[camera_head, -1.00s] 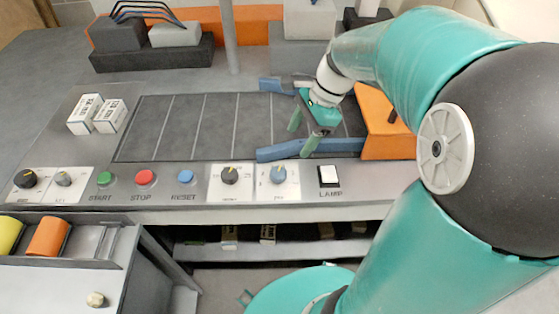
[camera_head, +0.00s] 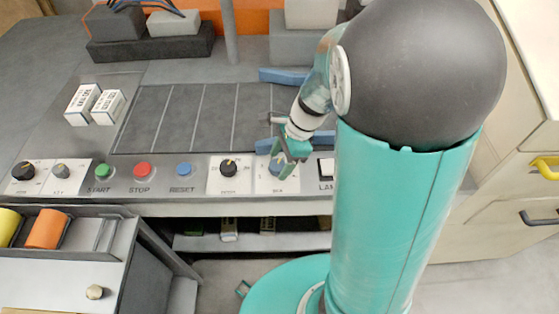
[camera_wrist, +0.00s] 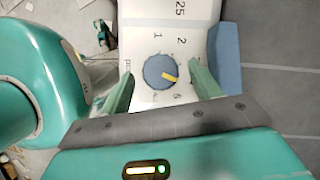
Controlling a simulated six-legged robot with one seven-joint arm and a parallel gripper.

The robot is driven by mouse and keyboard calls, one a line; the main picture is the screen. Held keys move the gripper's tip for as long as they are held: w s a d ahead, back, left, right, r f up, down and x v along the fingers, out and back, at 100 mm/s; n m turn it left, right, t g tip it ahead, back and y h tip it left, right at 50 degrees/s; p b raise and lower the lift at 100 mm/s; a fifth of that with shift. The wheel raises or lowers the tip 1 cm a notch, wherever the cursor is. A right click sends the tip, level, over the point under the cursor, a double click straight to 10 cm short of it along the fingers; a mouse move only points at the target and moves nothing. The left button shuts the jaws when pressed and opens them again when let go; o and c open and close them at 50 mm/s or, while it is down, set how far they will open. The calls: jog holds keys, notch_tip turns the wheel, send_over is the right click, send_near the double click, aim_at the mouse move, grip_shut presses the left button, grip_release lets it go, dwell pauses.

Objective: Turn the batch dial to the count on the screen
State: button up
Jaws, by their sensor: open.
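A blue dial (camera_wrist: 153,70) with a yellow pointer sits on a white plate (camera_wrist: 190,17) with printed numbers, among them a 1 and a 2. The pointer aims right and slightly down in the wrist view. My gripper (camera_wrist: 162,72) is open, with one finger on each side of this dial; contact cannot be told. In the head view my gripper (camera_head: 290,157) hangs over the blue dial (camera_head: 274,168) and partly covers it. A black dial (camera_head: 229,168) with a yellow pointer is on the plate to its left. The dial labels are too blurred to read. No screen is seen.
Green (camera_head: 102,170), red (camera_head: 141,170) and blue (camera_head: 184,169) buttons line the panel, with two more dials at far left. A white lamp switch (camera_head: 326,169) is just right. A blue guide (camera_wrist: 225,60) is close beside my right finger. Two small cartons (camera_head: 83,104) lie behind.

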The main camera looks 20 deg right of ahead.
jog(key=shift+a+f, duration=0.2)
jog(key=shift+f, duration=0.4)
jog(key=c, duration=1)
jog(key=shift+o, duration=0.2)
